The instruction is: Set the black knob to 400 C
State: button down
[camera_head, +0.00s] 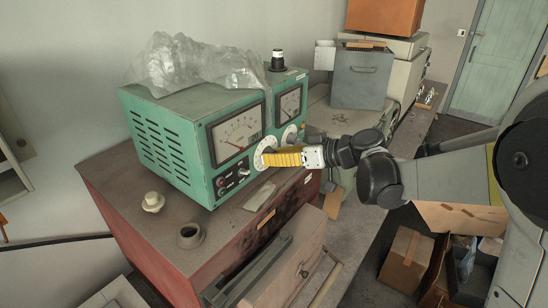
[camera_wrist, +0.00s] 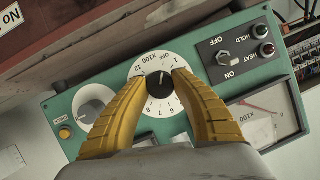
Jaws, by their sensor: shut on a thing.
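The black knob (camera_wrist: 160,86) sits in the middle of a white numbered dial (camera_wrist: 138,72) marked OFF and X100. A small light mark on the knob seems to point towards the OFF side; its exact setting is too small to read. My gripper (camera_wrist: 161,83) has its yellow fingers on both sides of the knob and is shut on it. In the head view my gripper (camera_head: 270,158) reaches the front of the green instrument (camera_head: 168,112) from the right. It hides the knob there; only part of the dial (camera_head: 259,149) shows.
A second dial with a grey knob (camera_wrist: 94,102) is beside the black one. Switches (camera_wrist: 228,60) and an X100 meter (camera_wrist: 270,112) are on the other side. Plastic wrap (camera_head: 195,64) lies on the instrument.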

jog(key=m+y+b, duration=0.1)
jog(key=m+g+b, duration=0.1)
jog(key=m+b, duration=0.1)
jog(key=shift+f+y+b, duration=0.2)
jog(key=shift+y+b, duration=0.1)
jog(key=shift+y, duration=0.1)
jog(key=m+g+y+b, duration=0.1)
jog(key=m+y+b, duration=0.1)
jog(key=m+b, duration=0.2)
jog(key=m+y+b, duration=0.2)
jog(key=m+b, duration=0.2)
jog(key=m, duration=0.1)
jog(key=c, duration=2.2)
grip_release()
jog(key=shift+r+m+t+y+b, duration=0.1)
jog(key=shift+m+t+y+b, duration=0.3)
jog(key=shift+m, duration=0.65)
jog(key=shift+r+m+t+y+b, duration=0.1)
jog(key=shift+m+y+b, duration=0.3)
jog(key=shift+m+b, duration=0.5)
jog(key=shift+m, duration=0.25)
jog(key=o, duration=1.2)
jog(key=shift+a, duration=0.1)
